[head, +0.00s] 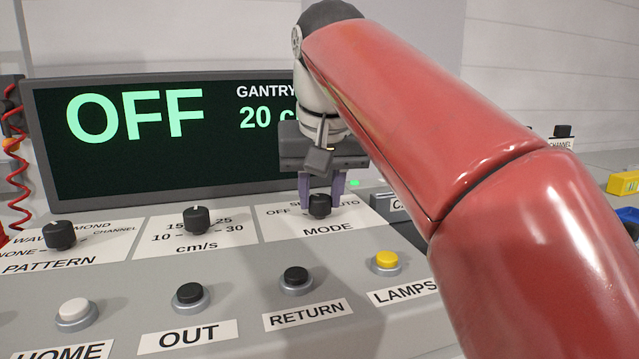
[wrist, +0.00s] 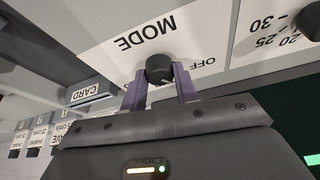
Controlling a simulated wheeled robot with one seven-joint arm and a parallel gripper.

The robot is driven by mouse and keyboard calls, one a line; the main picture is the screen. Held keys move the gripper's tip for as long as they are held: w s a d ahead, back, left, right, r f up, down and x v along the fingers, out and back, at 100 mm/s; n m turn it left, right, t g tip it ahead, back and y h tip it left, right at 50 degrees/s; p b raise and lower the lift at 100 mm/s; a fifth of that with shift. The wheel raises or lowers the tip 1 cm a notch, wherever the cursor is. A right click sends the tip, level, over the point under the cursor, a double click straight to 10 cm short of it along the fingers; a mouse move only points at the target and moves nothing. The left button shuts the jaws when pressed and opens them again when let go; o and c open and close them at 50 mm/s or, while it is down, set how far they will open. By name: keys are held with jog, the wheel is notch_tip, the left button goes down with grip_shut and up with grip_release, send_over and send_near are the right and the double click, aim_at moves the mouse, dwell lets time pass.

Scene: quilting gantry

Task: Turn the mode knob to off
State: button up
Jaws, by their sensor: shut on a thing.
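The mode knob (head: 320,205) is a small black knob on the MODE plate, at the right of the knob row in the head view. My gripper (head: 321,190) comes down over it, with one purple finger on each side, shut on the knob. In the wrist view the knob (wrist: 159,69) sits between the two fingertips of my gripper (wrist: 160,80). Its white pointer mark appears to point toward the OFF label. The display (head: 140,135) reads OFF in large green letters, with GANTRY and 20 beside it, partly hidden by my arm.
The pattern knob (head: 59,235) and the cm/s knob (head: 197,220) stand to the left. In front are the HOME button (head: 73,311), OUT button (head: 189,295), RETURN button (head: 295,279) and yellow LAMPS button (head: 385,261). A CARD slot (wrist: 90,91) lies beside the MODE plate.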

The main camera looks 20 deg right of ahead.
jog(key=shift+n+y+p, duration=0.3)
jog(key=shift+n, duration=0.5)
jog(key=o, duration=1)
